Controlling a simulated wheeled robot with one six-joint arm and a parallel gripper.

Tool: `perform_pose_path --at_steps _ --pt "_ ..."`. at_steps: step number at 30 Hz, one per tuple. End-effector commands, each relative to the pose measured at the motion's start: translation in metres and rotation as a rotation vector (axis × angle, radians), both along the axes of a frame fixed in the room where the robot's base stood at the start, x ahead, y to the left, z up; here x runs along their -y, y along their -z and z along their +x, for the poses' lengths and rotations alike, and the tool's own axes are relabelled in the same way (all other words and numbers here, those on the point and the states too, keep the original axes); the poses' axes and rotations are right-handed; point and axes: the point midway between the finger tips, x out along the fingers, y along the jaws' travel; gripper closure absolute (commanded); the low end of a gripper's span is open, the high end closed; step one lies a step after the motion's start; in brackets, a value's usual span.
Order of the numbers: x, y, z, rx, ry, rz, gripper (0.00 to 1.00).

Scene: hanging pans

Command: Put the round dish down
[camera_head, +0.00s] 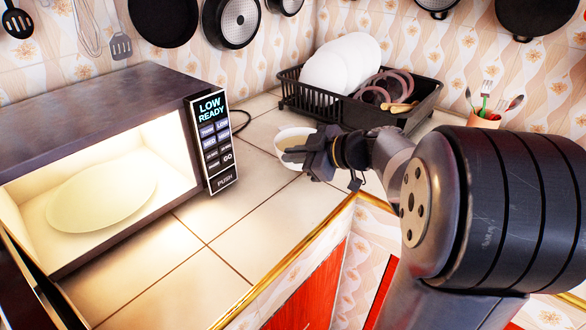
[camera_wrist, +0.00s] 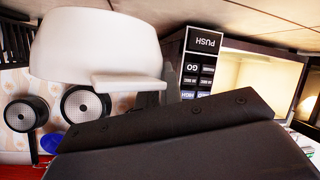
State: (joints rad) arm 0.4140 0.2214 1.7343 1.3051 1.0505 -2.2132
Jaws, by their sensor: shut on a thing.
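The round dish (camera_head: 292,137) is a small white, bowl-like dish above the tiled counter, between the microwave and the dish rack. In the wrist view the dish (camera_wrist: 92,40) is large and close, with a flat white tab on its side. My gripper (camera_head: 300,157) is shut on the dish at its near side. Dark gripper parts fill the lower wrist view and hide part of the dish's side. I cannot tell whether the dish's base touches the counter.
An open, lit microwave (camera_head: 150,80) with a plate (camera_head: 100,197) inside stands at left. A black dish rack (camera_head: 325,103) with white plates (camera_head: 343,62) stands behind, and a utensil cup (camera_head: 484,119) at right. The counter (camera_head: 215,235) in front is clear; its gold edge (camera_head: 290,262) is near.

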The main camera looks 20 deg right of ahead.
Motion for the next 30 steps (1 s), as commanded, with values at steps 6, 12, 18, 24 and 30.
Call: perform_pose_path --at_steps 6,12,18,24,30 --pt "0.0 0.024 0.0 -0.001 0.001 0.001 1.0" --pt "0.0 0.046 0.0 0.001 -0.001 0.0 1.0" --pt "0.0 0.046 0.0 0.003 0.001 -0.001 1.0" --pt "0.0 0.049 0.0 0.004 0.0 -0.001 1.0" --pt "0.0 0.048 0.0 0.001 0.0 -0.001 0.79"
